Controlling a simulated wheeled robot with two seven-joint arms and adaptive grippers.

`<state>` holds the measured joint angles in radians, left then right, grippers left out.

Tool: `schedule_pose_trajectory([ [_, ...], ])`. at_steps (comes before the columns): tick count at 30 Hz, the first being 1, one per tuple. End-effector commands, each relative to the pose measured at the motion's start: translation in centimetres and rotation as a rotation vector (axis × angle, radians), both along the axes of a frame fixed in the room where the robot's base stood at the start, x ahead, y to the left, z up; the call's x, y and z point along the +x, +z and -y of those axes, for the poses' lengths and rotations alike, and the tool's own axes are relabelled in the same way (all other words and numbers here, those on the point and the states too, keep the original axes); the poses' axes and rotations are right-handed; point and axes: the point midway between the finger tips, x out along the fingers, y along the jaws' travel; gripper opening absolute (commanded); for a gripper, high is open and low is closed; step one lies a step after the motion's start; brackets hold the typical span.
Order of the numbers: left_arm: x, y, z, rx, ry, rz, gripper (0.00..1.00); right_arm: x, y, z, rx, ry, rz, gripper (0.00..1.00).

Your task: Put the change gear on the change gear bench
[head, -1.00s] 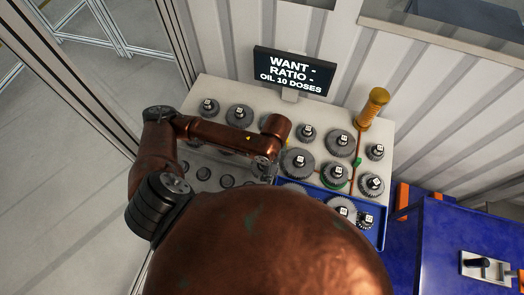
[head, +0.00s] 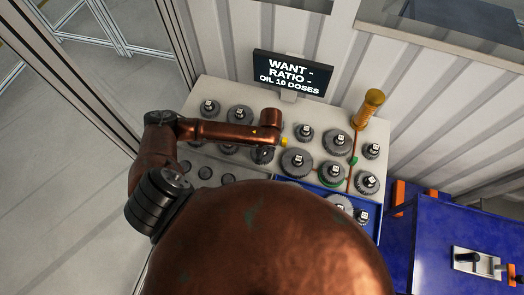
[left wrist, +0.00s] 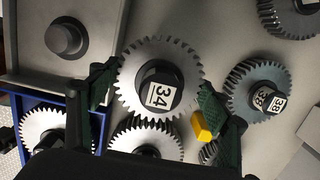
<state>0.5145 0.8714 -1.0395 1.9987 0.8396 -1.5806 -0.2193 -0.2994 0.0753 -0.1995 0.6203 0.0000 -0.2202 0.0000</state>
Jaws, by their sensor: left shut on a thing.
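A toothed grey gear labelled 34 (left wrist: 143,68) with a dark hub is in the middle of the left wrist view. My left gripper (left wrist: 158,92) has its green fingers on both sides of this gear and is shut on it. In the head view the gripper is mostly hidden under my copper arm. The bench (head: 228,88) is pale, with several gears on its top. I cannot tell how high the held gear is above it. My right gripper is in neither view.
A blue tray (head: 376,236) with gears lies at the bench's front right. A grey tray (left wrist: 28,58) with dark knobs is on the left. A gear labelled 38 (left wrist: 258,75) sits close to the held gear.

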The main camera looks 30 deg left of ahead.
Motion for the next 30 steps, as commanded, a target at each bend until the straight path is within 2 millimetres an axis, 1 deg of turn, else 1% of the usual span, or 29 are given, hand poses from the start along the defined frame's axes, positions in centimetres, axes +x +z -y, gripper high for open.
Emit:
schedule_pose_trajectory([
  [3, 0.9, -1.0, -0.4, 0.000, 0.001, 0.002, 0.21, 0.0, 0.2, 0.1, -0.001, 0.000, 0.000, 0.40],
  [8, 1.4, -1.8, -0.7, 0.000, 0.000, 0.002, 0.21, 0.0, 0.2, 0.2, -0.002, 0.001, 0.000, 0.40],
  [10, 1.8, -2.4, -1.0, 0.001, 0.001, 0.002, 0.21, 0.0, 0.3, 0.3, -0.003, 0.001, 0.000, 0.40],
  [12, 1.7, -3.5, -0.9, 0.000, 0.000, 0.000, 0.21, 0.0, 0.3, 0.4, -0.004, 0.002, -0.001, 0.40],
  [16, 1.7, -4.8, -0.9, 0.000, -0.001, 0.002, 0.21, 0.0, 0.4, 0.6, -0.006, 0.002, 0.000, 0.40],
  [19, 1.8, -5.2, -0.9, 0.000, -0.002, 0.004, 0.21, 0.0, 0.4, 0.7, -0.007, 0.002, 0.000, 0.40],
  [29, 1.7, -5.4, -0.9, 0.001, -0.001, 0.003, 0.21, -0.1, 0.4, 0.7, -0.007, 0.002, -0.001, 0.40],
  [30, 1.6, -5.5, -0.9, 0.000, -0.001, 0.001, 0.74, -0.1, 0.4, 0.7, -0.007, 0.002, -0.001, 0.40],
])
